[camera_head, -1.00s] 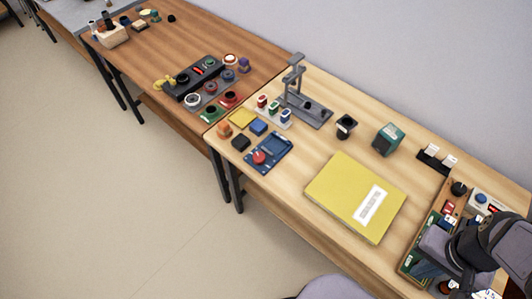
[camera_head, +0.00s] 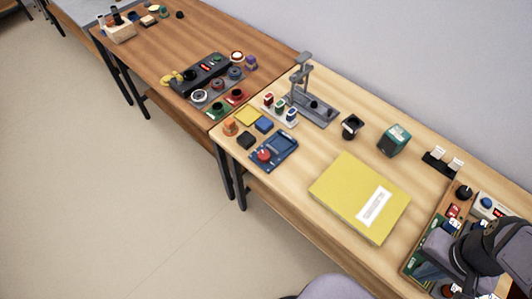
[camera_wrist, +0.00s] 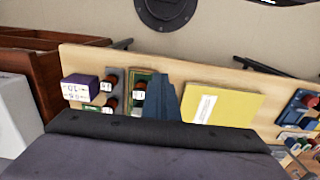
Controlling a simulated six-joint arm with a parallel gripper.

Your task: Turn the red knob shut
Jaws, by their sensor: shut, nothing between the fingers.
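A red knob (camera_head: 264,155) sits on a blue plate (camera_head: 284,147) near the left front edge of the light wood table. In the wrist view the red knob (camera_wrist: 311,101) shows at the far right edge on its blue plate. My gripper (camera_wrist: 162,82) is shut and empty, its blue-grey fingers low in the middle of the wrist view. It is well away from the red knob, at the other end of the table. In the head view my dark arm shows at the lower right, over a green-edged board; the fingertips are hard to make out there.
A large yellow binder (camera_head: 345,185) lies between my arm and the blue plate. A grey stand (camera_head: 312,104), a dark cup (camera_head: 352,126) and a green box (camera_head: 394,139) stand along the back. Several small blocks lie beside the plate. A brown table (camera_head: 165,45) adjoins on the left.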

